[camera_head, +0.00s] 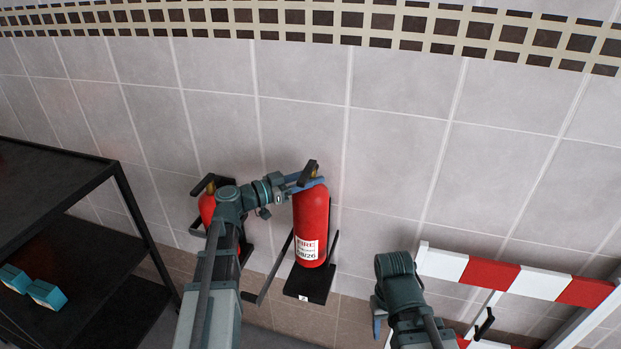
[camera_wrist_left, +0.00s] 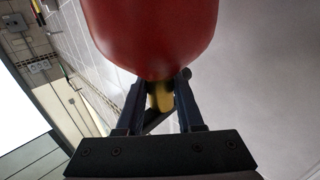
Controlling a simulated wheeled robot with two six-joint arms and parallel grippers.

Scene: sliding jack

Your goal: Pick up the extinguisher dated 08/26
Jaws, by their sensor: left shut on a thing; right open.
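The extinguisher (camera_head: 312,222) with the label "FIRE" and the date 08/26 is red and stands upright on a black wall bracket (camera_head: 317,283). My left gripper (camera_head: 307,183) is at its top, shut on its neck below the black handle. In the left wrist view, the fingers of my left gripper (camera_wrist_left: 162,95) close around the yellowish neck under the red body (camera_wrist_left: 152,35). A second red extinguisher (camera_head: 207,208) stands to the left, mostly hidden behind my left arm; its date does not show. My right gripper (camera_head: 378,328) is low at the right, partly hidden by its arm, and away from both extinguishers.
A black shelf (camera_head: 60,190) with teal boxes (camera_head: 46,293) stands at the left. A red and white barrier (camera_head: 510,279) stands at the right, close to my right arm. The tiled wall is directly behind the extinguishers.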

